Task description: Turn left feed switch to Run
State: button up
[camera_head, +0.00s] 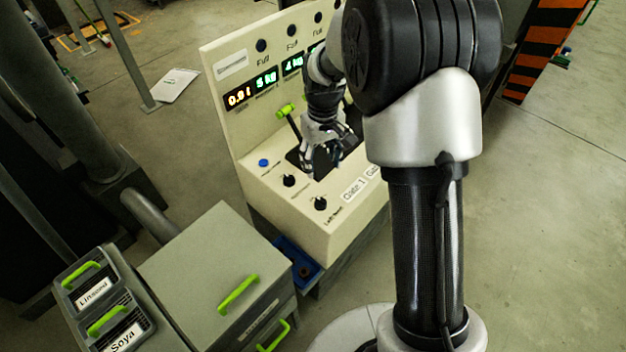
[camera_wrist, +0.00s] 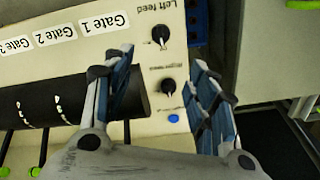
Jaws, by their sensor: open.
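The left feed switch (camera_head: 320,203) is a round black knob on the sloped cream control panel (camera_head: 268,190), at its near corner. In the wrist view the same switch (camera_wrist: 160,35) sits beside the printed "Left feed" label, and its pointer setting is too small to read. My gripper (camera_wrist: 163,60) is open and empty, with its two blue-padded fingers apart. The left feed switch lies just beyond the fingertips, roughly between them in the picture. In the head view my gripper (camera_head: 322,160) hangs over the panel, behind the switch. I cannot tell its height above the panel.
A second black knob (camera_wrist: 168,87) and a blue button (camera_wrist: 174,118) lie between the fingers in the wrist view. A dark slot with green-tipped levers (camera_head: 286,110) is beside them. Grey cabinets with green handles (camera_head: 238,294) stand at the front left.

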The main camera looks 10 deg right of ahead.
aim_at(321, 200)
jog(key=f+b, duration=0.1)
jog(key=f, duration=0.7)
jog(key=f+b, duration=0.2)
jog(key=f, duration=0.6)
jog(key=shift+s+f, duration=0.2)
jog(key=shift+f, duration=0.2)
jog(key=shift+c, duration=0.5)
jog(key=c, duration=1)
jog(key=shift+m, duration=0.4)
jog(key=m, duration=0.5)
jog(key=shift+m, duration=0.3)
jog(key=m, duration=0.5)
jog(key=shift+m, duration=0.3)
